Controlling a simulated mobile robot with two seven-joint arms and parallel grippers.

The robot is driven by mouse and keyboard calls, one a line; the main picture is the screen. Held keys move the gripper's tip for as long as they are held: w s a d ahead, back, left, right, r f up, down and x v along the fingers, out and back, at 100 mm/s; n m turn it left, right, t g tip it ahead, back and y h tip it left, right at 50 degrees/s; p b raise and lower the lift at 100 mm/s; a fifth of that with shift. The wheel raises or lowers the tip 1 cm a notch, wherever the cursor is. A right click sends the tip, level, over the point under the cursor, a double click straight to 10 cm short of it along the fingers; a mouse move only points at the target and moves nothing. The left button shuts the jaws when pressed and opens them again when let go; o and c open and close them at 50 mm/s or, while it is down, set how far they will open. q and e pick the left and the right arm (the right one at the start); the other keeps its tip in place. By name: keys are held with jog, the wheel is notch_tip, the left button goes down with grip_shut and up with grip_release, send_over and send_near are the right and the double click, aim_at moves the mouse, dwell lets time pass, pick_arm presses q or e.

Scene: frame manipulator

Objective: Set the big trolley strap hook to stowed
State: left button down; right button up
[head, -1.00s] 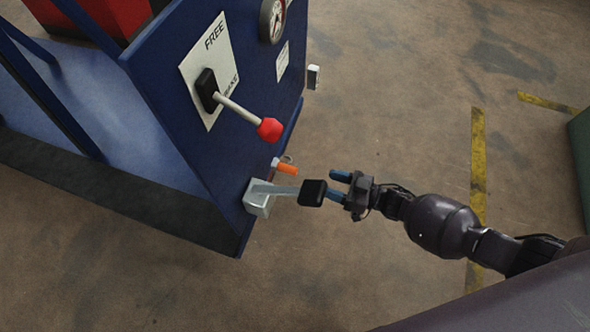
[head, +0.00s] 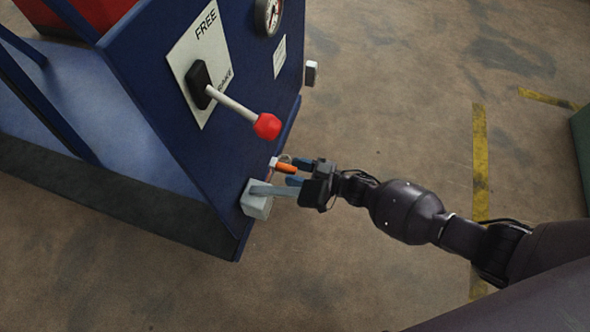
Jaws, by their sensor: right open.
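The big trolley (head: 165,135) is dark blue and fills the left of the head view. No part is labelled as the strap hook; a small orange piece with a metal ring (head: 286,167) sits low at its edge and may be it. My right gripper (head: 294,170) is open, its blue fingers on either side of the orange piece. I cannot tell if they touch it. My left gripper is not in view.
A red-knobbed lever (head: 267,126) sticks out above the gripper from a plate marked FREE. A gauge (head: 268,15) and a small light block (head: 311,73) are higher on the trolley. The floor (head: 400,100) to the right is clear.

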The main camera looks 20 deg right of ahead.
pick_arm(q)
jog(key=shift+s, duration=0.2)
pick_arm(e)
jog(key=shift+w+a, duration=0.15)
jog(key=shift+a, duration=0.1)
